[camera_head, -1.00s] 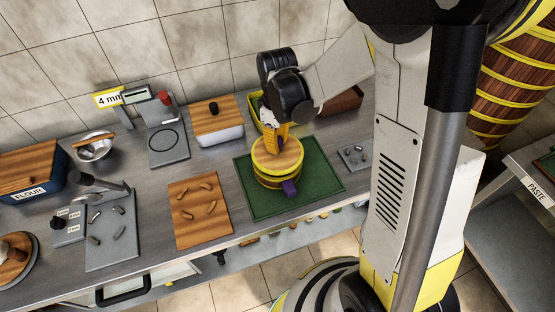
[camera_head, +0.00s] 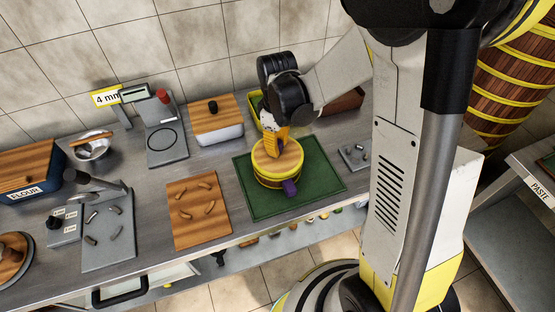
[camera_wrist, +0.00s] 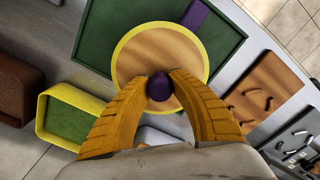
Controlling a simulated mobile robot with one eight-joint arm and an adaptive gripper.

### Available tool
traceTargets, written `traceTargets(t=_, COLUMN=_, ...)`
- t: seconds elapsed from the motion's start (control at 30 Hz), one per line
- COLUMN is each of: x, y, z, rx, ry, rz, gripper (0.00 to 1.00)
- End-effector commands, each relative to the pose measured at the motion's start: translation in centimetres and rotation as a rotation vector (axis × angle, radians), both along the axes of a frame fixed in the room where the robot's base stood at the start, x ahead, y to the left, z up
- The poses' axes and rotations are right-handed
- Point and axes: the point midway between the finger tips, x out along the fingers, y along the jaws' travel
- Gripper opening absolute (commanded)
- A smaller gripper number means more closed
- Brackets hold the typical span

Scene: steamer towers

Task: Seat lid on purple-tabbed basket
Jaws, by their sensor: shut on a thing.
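The round wooden lid (camera_head: 277,157) with a yellow rim is on top of the yellow-banded basket (camera_head: 272,182). The basket's purple tab (camera_head: 290,187) sticks out at its front. In the wrist view the lid (camera_wrist: 135,55) covers the basket, and the purple tab (camera_wrist: 195,14) shows beyond its rim. My gripper (camera_wrist: 160,85) has its yellow fingers shut on the lid's dark purple knob (camera_wrist: 159,87). In the head view my gripper (camera_head: 276,146) comes down from above and behind the lid. The lid looks about level; the seam all round it is not fully visible.
The basket stands on a green mat (camera_head: 325,168). A yellow-rimmed green bin (camera_head: 257,108) is behind it. A wooden board (camera_head: 190,222) with several small pieces lies at left, and a small grey plate (camera_head: 354,157) at right. A white box with wooden top (camera_head: 216,125) stands behind left.

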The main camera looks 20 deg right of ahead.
Motion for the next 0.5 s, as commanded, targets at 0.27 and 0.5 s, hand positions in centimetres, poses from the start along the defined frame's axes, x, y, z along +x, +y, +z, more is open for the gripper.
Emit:
traceTargets(t=0.27, x=0.00, y=0.00, z=-0.58, rx=0.000, ry=0.000, rz=0.000, gripper=0.00)
traceTargets(t=0.5, x=0.00, y=0.00, z=-0.59, rx=0.000, ry=0.000, rz=0.000, gripper=0.47)
